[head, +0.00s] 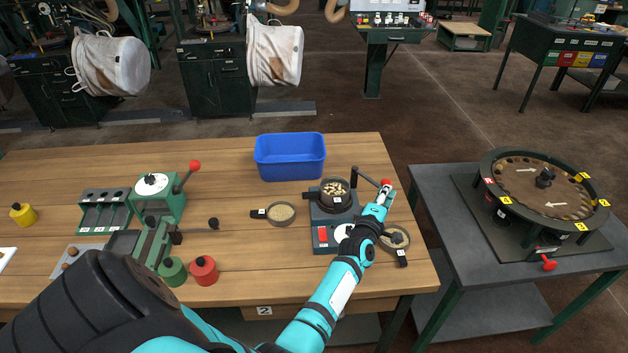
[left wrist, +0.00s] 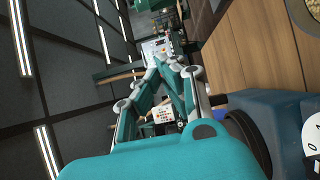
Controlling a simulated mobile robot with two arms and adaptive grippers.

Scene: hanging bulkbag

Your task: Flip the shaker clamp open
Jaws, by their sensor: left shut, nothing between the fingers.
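The shaker (head: 334,219) stands on the right part of the wooden table, with a dark cup of pale pieces (head: 335,190) on top. Its clamp (head: 366,177) is a dark bar that runs from a post behind the cup down to the right, ending in a red knob. My left gripper (head: 384,192) is shut and empty at the red knob; I cannot tell if they touch. In the left wrist view the gripper (left wrist: 160,64) shows with its fingertips together, and part of the shaker body (left wrist: 275,118) shows at right. My right gripper is out of view.
A sieve (head: 281,213) lies left of the shaker, and another sieve (head: 395,237) lies under my left forearm. A blue bin (head: 290,156) stands behind. A green press (head: 160,195) and red weight (head: 204,270) are at left. A round machine (head: 545,187) stands on the grey table at right.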

